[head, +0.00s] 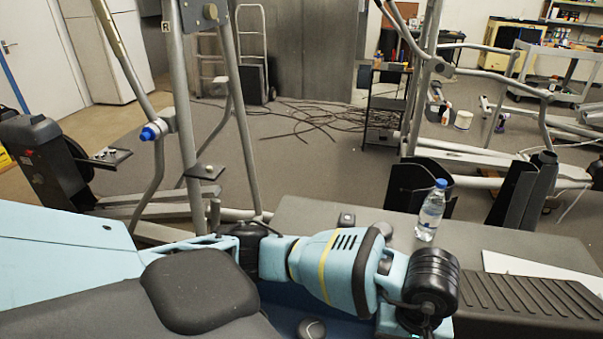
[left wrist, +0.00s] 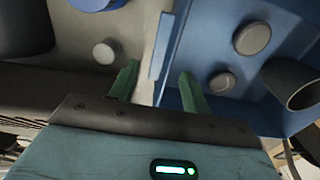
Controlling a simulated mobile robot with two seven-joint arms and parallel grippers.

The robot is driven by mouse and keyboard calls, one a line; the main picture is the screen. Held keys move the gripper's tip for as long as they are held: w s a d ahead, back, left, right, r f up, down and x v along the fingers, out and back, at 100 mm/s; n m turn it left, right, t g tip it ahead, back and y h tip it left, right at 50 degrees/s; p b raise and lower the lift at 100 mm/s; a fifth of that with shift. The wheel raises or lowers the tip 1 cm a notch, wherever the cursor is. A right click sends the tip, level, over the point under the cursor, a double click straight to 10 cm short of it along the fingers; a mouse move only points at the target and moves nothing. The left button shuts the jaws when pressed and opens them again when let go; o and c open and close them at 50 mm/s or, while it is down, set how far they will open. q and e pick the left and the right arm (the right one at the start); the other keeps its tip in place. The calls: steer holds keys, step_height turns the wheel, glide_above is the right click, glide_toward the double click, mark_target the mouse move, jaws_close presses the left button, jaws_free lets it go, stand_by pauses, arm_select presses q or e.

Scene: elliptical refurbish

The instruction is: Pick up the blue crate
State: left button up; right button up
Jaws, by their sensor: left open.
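The blue crate (left wrist: 205,45) fills the right side of the left wrist view. Grey round pieces (left wrist: 251,38) and a dark hollow cylinder (left wrist: 290,83) lie in it. In the head view, a dark blue part of the crate (head: 348,327) shows below my arm; the rest is hidden. My left gripper (left wrist: 157,72) is open, with its green fingers on either side of the crate's wall, apart from each other. In the head view my left arm reaches across from the left and its fingers are hidden. My right gripper is not in view.
A ridged black part (head: 530,300) lies at right. Elliptical frames (head: 180,110) stand beyond. Cables (head: 320,120) lie on the floor behind.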

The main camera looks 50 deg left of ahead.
arm_select(q)
steer(key=shift+s+d+f, duration=0.1)
steer(key=shift+f, duration=1.9)
steer(key=shift+s+d+f, duration=0.1)
steer(key=shift+f, duration=1.85)
jaws_close()
steer(key=shift+a, duration=0.1)
